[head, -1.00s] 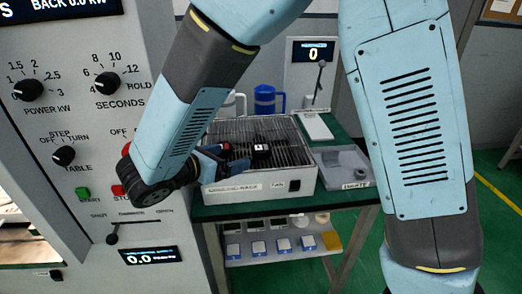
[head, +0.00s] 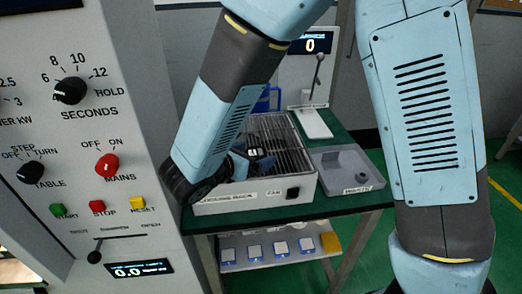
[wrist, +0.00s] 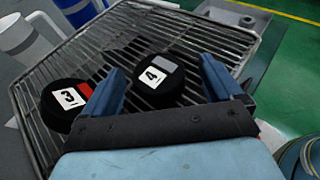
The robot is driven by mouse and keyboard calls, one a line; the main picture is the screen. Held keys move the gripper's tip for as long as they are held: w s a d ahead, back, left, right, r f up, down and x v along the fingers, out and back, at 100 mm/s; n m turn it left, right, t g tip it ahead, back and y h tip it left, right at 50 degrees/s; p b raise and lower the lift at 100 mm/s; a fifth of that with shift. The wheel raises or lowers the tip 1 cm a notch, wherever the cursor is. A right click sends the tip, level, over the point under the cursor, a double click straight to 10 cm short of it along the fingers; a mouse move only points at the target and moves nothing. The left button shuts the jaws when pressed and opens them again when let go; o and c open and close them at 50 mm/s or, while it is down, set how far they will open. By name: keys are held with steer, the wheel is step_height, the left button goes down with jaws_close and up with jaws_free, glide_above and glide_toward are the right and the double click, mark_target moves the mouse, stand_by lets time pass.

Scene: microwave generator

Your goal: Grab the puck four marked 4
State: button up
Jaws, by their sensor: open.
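Puck four (wrist: 160,82), black with a white label marked 4 and a grey patch, lies on the wire cooling rack (wrist: 200,35). My gripper (wrist: 163,70) is open, with one blue finger on each side of puck four in the wrist view. I cannot tell whether the fingers touch it. Puck three (wrist: 62,103), black with a white 3 and a red patch, lies outside the left finger. In the head view, a dark puck with a white label (head: 253,153) shows on the rack beside my gripper (head: 243,160), which is partly hidden by my arm.
The rack's white box (head: 255,194) stands on a green-topped table (head: 345,208). A grey waste tray (head: 350,168) sits to its right. The tall control panel (head: 75,140) with knobs and buttons is close on the left. A blue jug (head: 268,98) stands behind the rack.

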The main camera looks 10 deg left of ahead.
steer(key=shift+w+f, duration=0.1)
steer(key=shift+a, duration=0.15)
steer(key=shift+c, duration=1.1)
steer(key=shift+d, duration=0.2)
steer(key=c, duration=0.9)
steer(key=shift+c, duration=0.2)
